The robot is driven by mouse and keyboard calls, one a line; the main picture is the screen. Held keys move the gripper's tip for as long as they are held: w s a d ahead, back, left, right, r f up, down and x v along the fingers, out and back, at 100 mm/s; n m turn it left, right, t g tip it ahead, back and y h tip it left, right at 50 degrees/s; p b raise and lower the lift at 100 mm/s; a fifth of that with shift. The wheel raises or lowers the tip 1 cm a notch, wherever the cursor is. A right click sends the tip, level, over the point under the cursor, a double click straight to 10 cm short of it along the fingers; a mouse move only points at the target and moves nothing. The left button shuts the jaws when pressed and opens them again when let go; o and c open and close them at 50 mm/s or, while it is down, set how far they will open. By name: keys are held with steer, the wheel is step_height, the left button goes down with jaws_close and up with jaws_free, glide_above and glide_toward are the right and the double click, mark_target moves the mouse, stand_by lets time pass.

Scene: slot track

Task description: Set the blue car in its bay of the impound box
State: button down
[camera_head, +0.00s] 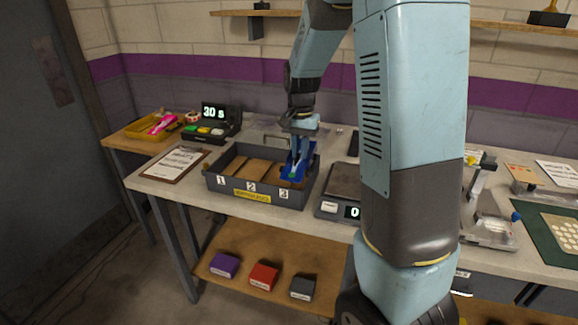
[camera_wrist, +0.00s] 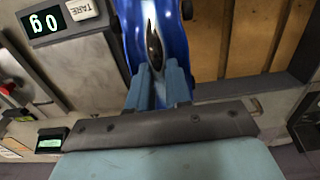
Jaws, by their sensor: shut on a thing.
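The blue car (camera_head: 297,170) is at bay 3, the right bay of the grey impound box (camera_head: 247,194). My gripper (camera_head: 299,152) is shut on the car from above. In the wrist view the blue car (camera_wrist: 180,32) lies between the fingers of my gripper (camera_wrist: 158,88), its far end cut off by the frame. The box's wooden bay floors (camera_wrist: 232,40) show beside it. The car's lower side is hidden, so I cannot tell whether it touches the bay floor. Bays 1 and 2 look empty.
A scale (camera_head: 345,180) stands close to the box's right side, its display reading 0. A clipboard (camera_head: 177,163) lies to the left. A timer (camera_head: 212,122) shows 30 s behind, beside a yellow tray (camera_head: 140,130) with a pink car (camera_head: 163,123).

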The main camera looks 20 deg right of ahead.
mark_target(296, 156)
steer(key=w+f, duration=0.3)
steer(key=f, duration=0.1)
steer(key=shift+w+f, duration=0.25)
steer(key=shift+w, duration=0.15)
steer(key=shift+f, duration=1.45)
steer(key=shift+f, duration=0.4)
steer(key=c, duration=1.1)
jaws_free()
steer(key=shift+o, duration=0.2)
